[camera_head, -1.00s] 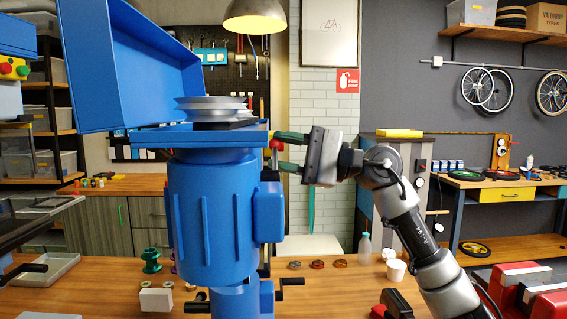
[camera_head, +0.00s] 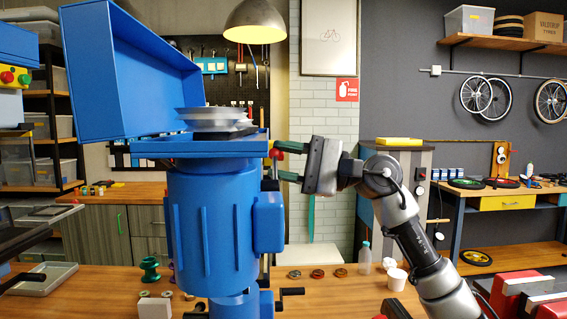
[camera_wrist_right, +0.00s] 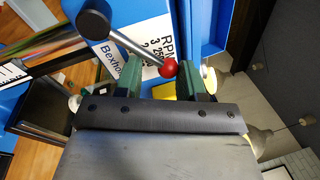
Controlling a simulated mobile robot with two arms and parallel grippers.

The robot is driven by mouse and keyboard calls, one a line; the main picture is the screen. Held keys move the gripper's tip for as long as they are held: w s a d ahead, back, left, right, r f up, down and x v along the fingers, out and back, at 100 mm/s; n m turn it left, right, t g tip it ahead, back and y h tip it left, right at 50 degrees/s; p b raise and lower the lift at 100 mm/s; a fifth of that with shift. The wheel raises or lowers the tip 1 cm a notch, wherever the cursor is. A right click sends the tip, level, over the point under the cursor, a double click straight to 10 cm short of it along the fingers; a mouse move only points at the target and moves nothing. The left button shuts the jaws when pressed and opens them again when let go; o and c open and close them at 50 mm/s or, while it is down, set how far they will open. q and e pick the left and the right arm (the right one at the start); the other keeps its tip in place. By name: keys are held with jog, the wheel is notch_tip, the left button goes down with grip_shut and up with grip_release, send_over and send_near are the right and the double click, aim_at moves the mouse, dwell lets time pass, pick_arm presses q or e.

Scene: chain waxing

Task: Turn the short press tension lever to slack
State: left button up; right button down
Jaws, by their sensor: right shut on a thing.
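The short press (camera_head: 213,215) is a blue drill press with its lid raised and stepped pulleys (camera_head: 212,115) showing on top. Its tension lever is a metal rod with a red ball knob (camera_head: 274,154) at the right side of the head. My right gripper (camera_head: 282,163) reaches in from the right and is shut on the lever at the knob. In the right wrist view the red knob (camera_wrist_right: 168,68) lies between the green fingertips (camera_wrist_right: 160,82), and the rod (camera_wrist_right: 128,42) runs up and left to a dark hub. My left gripper is not in view.
The open lid (camera_head: 120,75) rises left of the pulleys. On the wooden bench below stand a green spool (camera_head: 150,270), a white box (camera_head: 155,307), coloured rings (camera_head: 317,273) and a clear bottle (camera_head: 365,258). A red vise (camera_head: 520,290) is at lower right. Another blue machine is at far left.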

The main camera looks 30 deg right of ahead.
jog(key=shift+s+a, duration=0.1)
jog(key=shift+a, duration=0.15)
jog(key=c, duration=1)
grip_release()
jog(key=shift+s, duration=0.1)
jog(key=o, duration=0.6)
jog(key=shift+s+a+r, duration=0.25)
jog(key=shift+s+a, duration=0.1)
jog(key=shift+s, duration=0.1)
jog(key=shift+c, duration=0.2)
jog(key=b+v, duration=0.4)
jog(key=v, duration=0.7)
jog(key=shift+w+b, duration=0.25)
jog(key=shift+b, duration=0.05)
